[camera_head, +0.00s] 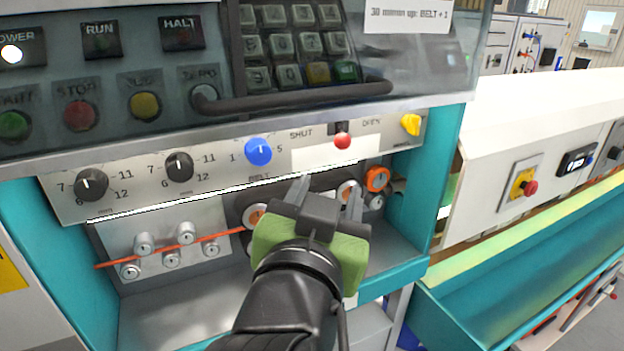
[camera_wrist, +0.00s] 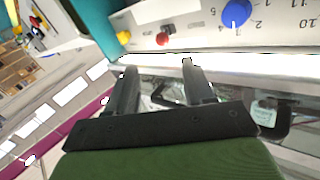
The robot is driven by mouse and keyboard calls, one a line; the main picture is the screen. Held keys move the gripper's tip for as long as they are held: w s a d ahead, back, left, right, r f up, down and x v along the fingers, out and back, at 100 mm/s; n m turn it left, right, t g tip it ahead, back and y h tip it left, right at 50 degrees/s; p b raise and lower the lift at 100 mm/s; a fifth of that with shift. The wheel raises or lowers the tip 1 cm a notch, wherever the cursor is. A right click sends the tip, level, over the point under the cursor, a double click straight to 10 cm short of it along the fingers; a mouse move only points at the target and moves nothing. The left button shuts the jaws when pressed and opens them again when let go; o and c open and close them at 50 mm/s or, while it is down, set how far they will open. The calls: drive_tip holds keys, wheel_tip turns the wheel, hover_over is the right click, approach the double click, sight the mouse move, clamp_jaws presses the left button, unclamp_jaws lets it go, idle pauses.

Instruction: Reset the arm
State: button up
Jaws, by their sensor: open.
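My gripper (camera_head: 328,188) is green and black and sits at the end of my dark arm, in front of the machine's recess. It is open, with its two fingers apart and nothing between them. In the wrist view my gripper (camera_wrist: 158,78) points toward the lower edge of the control panel (camera_wrist: 270,35). In the head view the fingertips are just below the panel's red-knobbed lever (camera_head: 342,141), which stands between the labels SHUT and OPEN. I cannot tell whether a fingertip touches the machine.
The panel carries a blue knob (camera_head: 258,151), a black knob (camera_head: 179,167) and a yellow knob (camera_head: 411,125). Below it, an orange cable (camera_head: 215,236) runs past several rollers (camera_head: 186,233). Orange wheels (camera_head: 377,179) sit behind the gripper. A teal-framed machine (camera_head: 510,290) stands to the right.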

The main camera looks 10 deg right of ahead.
drive_tip(key=s+d+f+n+g, duration=0.1)
drive_tip(key=d+f+n+g, duration=0.1)
drive_tip(key=d+f+g, duration=0.6)
drive_tip(key=s+d+f+n+g+y, duration=0.1)
drive_tip(key=s+f+n+g+y, duration=0.4)
drive_tip(key=s+f, duration=0.75)
wheel_tip(320, 180, up, 13)
drive_tip(key=w+m+t+p, duration=0.1)
drive_tip(key=p, duration=1.4)
drive_tip(key=shift+w+r+t+y, duration=0.15)
drive_tip(key=shift+w+t+y, duration=0.15)
drive_tip(key=shift+t+y, duration=0.1)
drive_tip(key=shift+d, duration=0.1)
drive_tip(key=shift+c, duration=0.2)
